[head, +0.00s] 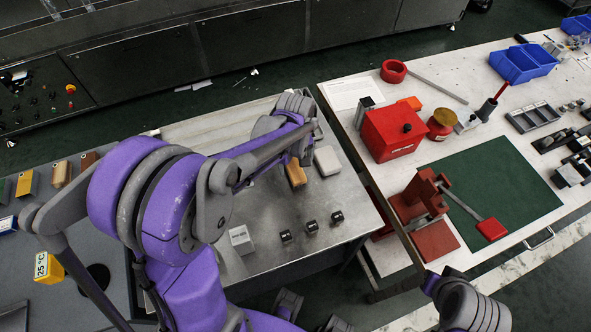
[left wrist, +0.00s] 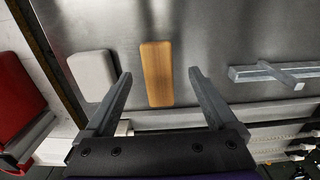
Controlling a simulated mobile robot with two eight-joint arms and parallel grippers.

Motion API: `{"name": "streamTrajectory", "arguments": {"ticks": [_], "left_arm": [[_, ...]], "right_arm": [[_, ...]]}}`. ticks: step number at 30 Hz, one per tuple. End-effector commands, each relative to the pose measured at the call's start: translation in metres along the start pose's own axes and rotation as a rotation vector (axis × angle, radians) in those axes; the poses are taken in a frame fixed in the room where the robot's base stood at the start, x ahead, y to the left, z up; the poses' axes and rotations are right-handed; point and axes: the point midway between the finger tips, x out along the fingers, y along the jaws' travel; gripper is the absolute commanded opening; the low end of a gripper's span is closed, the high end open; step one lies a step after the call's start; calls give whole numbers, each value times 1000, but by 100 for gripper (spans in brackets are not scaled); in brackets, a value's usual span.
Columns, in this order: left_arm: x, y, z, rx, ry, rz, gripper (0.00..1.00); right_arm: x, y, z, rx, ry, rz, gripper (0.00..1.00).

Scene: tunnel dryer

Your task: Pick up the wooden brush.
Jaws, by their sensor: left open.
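The wooden brush (left wrist: 157,73), a plain tan wooden block from above, lies on the steel table. In the head view, the brush (head: 296,174) is partly covered by my left arm. My left gripper (left wrist: 160,73) is open, one finger on each side of the brush in the left wrist view, with visible gaps and nothing held. In the head view, the left gripper (head: 304,152) hangs just above the brush; its fingers are hard to make out. Part of my right arm shows at the bottom right; its fingers are not seen.
A pale block (head: 327,160) lies beside the brush, also in the left wrist view (left wrist: 94,75). A crossed metal bar (left wrist: 272,75) lies on the other side. Small dark blocks (head: 311,227) and a white box (head: 241,240) stand nearer. A workbench with a red box (head: 392,132) adjoins.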

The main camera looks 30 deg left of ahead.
Motion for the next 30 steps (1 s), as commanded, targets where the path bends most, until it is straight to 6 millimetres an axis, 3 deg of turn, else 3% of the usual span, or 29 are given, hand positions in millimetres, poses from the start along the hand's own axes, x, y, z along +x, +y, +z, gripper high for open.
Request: {"name": "streamTrajectory", "arguments": {"ticks": [12, 21, 30], "left_arm": [[50, 3, -1, 2, 1, 0, 91], [54, 3, -1, 2, 1, 1, 89], [54, 3, -1, 2, 1, 1, 35]], "right_arm": [[2, 0, 1, 0, -1, 0, 0], [2, 0, 1, 0, -1, 0, 0], [2, 0, 1, 0, -1, 0, 0]]}}
